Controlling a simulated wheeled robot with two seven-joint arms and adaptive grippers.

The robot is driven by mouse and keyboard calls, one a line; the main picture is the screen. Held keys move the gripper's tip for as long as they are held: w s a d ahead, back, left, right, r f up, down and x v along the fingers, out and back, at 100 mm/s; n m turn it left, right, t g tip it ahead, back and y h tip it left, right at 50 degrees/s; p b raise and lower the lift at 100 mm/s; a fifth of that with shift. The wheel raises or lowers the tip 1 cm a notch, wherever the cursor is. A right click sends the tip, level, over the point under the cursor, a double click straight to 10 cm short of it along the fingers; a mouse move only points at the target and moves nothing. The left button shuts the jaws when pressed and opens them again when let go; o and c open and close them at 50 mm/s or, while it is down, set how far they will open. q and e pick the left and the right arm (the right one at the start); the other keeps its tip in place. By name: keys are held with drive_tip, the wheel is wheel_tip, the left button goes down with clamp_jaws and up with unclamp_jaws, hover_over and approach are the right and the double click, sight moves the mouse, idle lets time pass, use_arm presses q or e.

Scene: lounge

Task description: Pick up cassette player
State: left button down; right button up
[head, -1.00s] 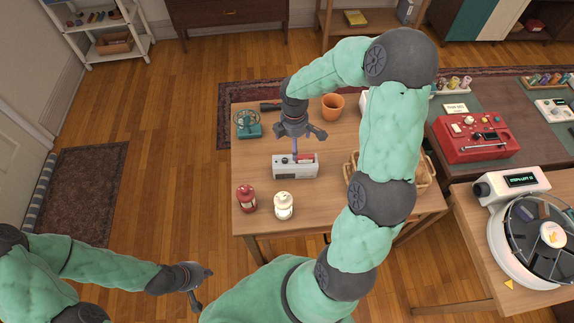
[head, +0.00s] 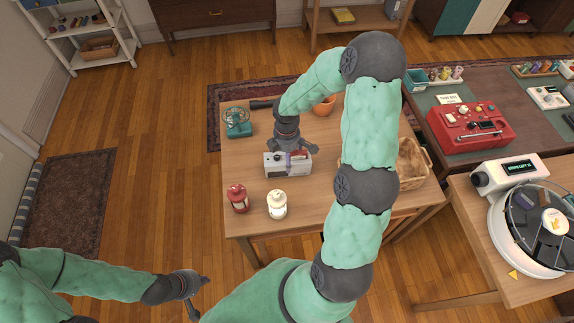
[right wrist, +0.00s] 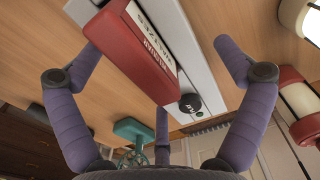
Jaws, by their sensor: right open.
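The cassette player (head: 275,170) is a grey-white box on the small wooden table, with a red cassette on its top. In the right wrist view the player (right wrist: 198,75) lies between my spread fingers, with a black knob and the red labelled cassette (right wrist: 140,50). My right gripper (head: 293,149) is open, just above and behind the player. In the right wrist view its fingers (right wrist: 160,55) stand on either side of it; I cannot tell whether they touch. My left gripper (head: 198,296) is open and empty over the floor at lower left.
A red lantern (head: 238,200) and a cream lantern (head: 277,206) stand in front of the player. A red machine (head: 468,127) stands on the desk at right.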

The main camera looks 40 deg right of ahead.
drive_tip(key=c, duration=1.6)
drive_tip(key=shift+r, duration=0.1)
